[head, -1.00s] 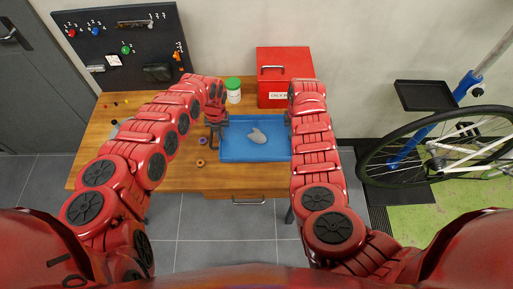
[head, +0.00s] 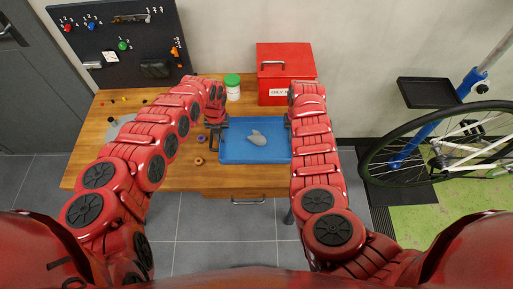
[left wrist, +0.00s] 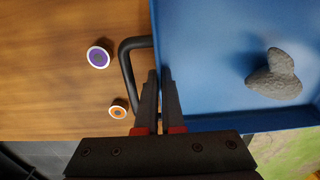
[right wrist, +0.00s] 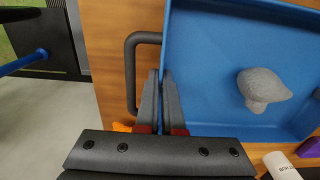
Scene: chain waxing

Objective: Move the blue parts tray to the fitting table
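The blue parts tray (head: 235,154) is over the wooden bench, with a grey two-lobed lump (head: 257,137) inside it. My left gripper (head: 216,128) is at the tray's left side and my right gripper (head: 289,122) at its right side. In the left wrist view the fingers (left wrist: 160,76) are close together at the tray's edge, beside a black loop handle (left wrist: 127,68). The right wrist view shows the fingers (right wrist: 158,76) likewise at the other edge, beside a matching handle (right wrist: 131,75). The exact contact is partly hidden. I cannot tell which table is the fitting table.
A red box (head: 285,68) and a green-lidded white jar (head: 232,93) stand behind the tray. A purple ring (head: 201,138) and an orange ring (head: 199,161) lie left of it. A bicycle wheel (head: 365,160) and small black tray (head: 427,93) are at right.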

